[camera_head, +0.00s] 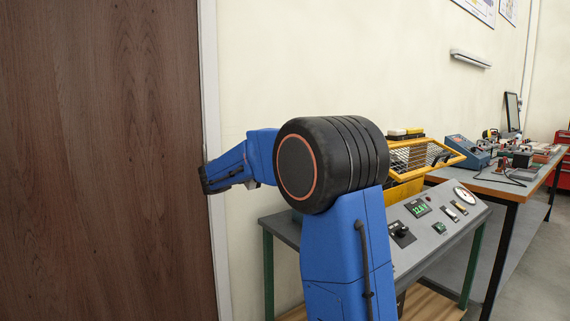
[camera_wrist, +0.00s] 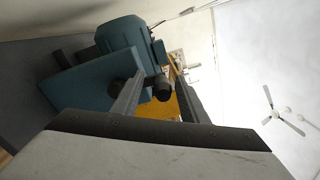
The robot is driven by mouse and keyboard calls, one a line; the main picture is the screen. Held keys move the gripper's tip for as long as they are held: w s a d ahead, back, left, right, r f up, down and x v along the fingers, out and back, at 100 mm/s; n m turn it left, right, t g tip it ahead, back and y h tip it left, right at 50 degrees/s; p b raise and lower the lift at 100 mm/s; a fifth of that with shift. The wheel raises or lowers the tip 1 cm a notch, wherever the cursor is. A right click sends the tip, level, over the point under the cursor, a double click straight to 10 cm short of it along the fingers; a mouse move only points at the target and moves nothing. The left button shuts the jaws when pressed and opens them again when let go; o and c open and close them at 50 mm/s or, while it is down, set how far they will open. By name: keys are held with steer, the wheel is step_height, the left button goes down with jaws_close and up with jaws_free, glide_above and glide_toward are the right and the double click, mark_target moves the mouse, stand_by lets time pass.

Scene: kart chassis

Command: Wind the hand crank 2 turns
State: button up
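A teal machine (camera_wrist: 125,38) with a wide teal base plate (camera_wrist: 90,85) fills the upper left of the wrist view, seen tilted. A dark round crank knob (camera_wrist: 162,91) on a short dark bar sticks out in front of it. My gripper (camera_wrist: 157,72) is open, its two fingers apart. The knob shows in the gap between the fingers; I cannot tell whether it lies between them in depth or beyond the tips. In the head view my arm hides the gripper and the crank.
A sloped grey control panel (camera_head: 432,232) on a green-legged bench carries a gauge and a lit display. A yellow mesh guard (camera_head: 425,155) stands behind it. A workbench (camera_head: 500,190) with tools is at the right. A brown door (camera_head: 95,160) fills the left.

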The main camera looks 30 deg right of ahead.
steer(key=a, duration=1.7)
steer(key=shift+s+a+f, duration=0.2)
steer(key=shift+s+f, duration=0.05)
steer(key=shift+f, duration=0.2)
steer(key=d+m, duration=0.4)
steer(key=d, duration=0.3)
steer(key=d+m, duration=0.3)
steer(key=d, duration=0.5)
steer(key=d+r+m, duration=0.1)
steer(key=d+m, duration=0.3)
steer(key=d, duration=0.3)
steer(key=shift+s+d+m+g+y, duration=0.1)
steer(key=shift+d+m+g+y, duration=0.2)
steer(key=shift+g, duration=0.1)
jaws_close()
